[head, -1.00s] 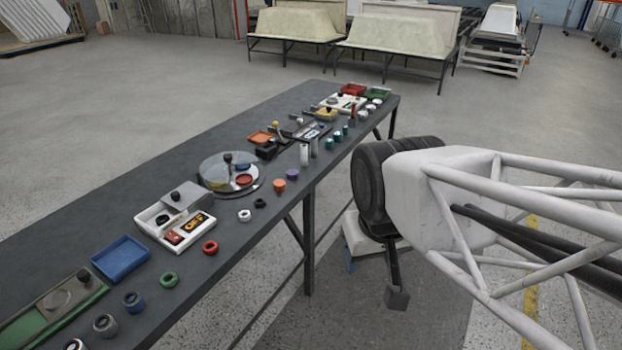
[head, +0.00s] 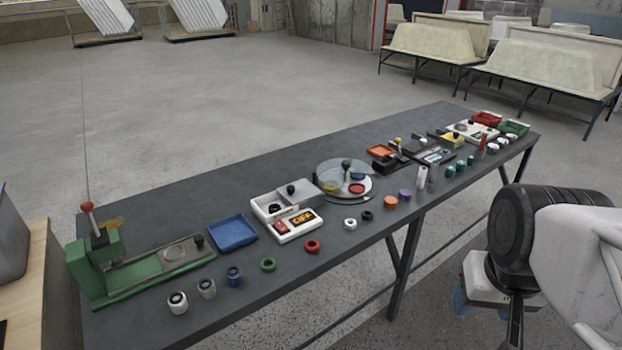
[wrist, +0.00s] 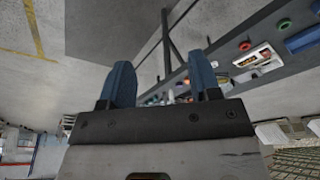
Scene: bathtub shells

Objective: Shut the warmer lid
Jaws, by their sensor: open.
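I cannot tell for sure which thing is the warmer. Another is a round stand (head: 362,194) with a clear dome-like cover (head: 335,171) and black knob. My gripper (wrist: 163,82) shows in the wrist view with two blue fingers apart and nothing between them. In the head view, blue finger parts show low beside the table's right side, apart from everything on it; my arm hides the rest.
The long dark table (head: 150,215) carries a green press (head: 90,270) at its left end, a blue tray (head: 232,233), and several coloured rings and cups along the near edge. More trays stand at the far end. Open floor lies behind the table.

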